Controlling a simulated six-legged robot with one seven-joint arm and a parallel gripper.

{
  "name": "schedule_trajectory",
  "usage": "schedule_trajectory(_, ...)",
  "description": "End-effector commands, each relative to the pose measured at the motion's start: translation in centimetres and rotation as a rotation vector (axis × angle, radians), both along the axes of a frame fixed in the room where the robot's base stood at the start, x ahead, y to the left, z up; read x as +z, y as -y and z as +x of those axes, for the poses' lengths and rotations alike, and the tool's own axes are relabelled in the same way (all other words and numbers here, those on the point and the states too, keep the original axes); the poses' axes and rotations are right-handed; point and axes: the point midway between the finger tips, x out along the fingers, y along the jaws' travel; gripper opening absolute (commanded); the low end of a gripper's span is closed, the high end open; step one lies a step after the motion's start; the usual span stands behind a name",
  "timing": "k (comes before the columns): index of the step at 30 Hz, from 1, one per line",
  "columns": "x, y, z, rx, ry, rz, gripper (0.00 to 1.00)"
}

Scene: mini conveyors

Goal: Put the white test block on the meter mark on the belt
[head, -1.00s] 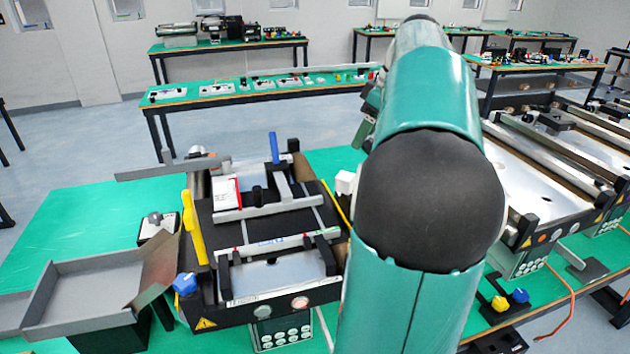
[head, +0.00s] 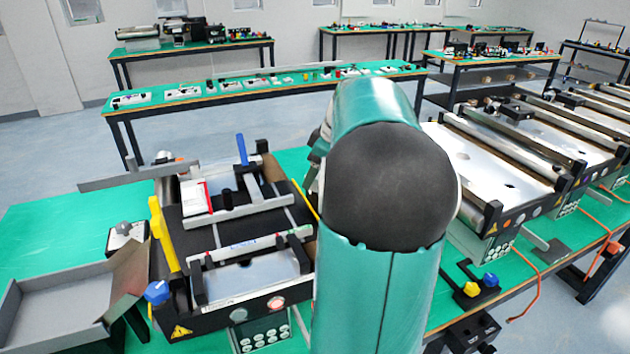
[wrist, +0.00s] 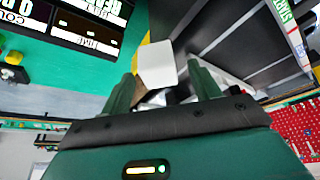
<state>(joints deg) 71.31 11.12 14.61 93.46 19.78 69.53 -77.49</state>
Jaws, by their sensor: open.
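The white test block (wrist: 157,64) shows in the wrist view between and just beyond the fingertips of my gripper (wrist: 165,78). My gripper is open, with one finger on each side of the block; I cannot tell whether either touches it. In the head view my arm hides the gripper and the block. The dark conveyor belt (head: 187,236) lies left of my arm, with thin pale lines across it. In the wrist view the belt (wrist: 215,22) is at the upper right, beside a yellow edge strip. I cannot tell which line is the meter mark.
A white-and-red box (head: 196,197) sits on the belt by a grey crossbar (head: 238,213). A blue lever (head: 241,149) stands at the back. A yellow handle (head: 161,232) and grey tray (head: 60,302) are at left. More conveyors (head: 490,165) stand at right.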

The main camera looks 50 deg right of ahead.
Motion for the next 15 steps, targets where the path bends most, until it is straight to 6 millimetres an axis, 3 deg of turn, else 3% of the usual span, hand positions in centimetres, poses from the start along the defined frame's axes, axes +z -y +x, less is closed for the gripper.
schedule_trajectory(10, -0.97, -0.05, 0.37, -0.001, 0.0, -0.001, 0.6)
schedule_trajectory(15, -0.96, -0.05, 0.36, -0.001, 0.0, -0.001, 0.26)
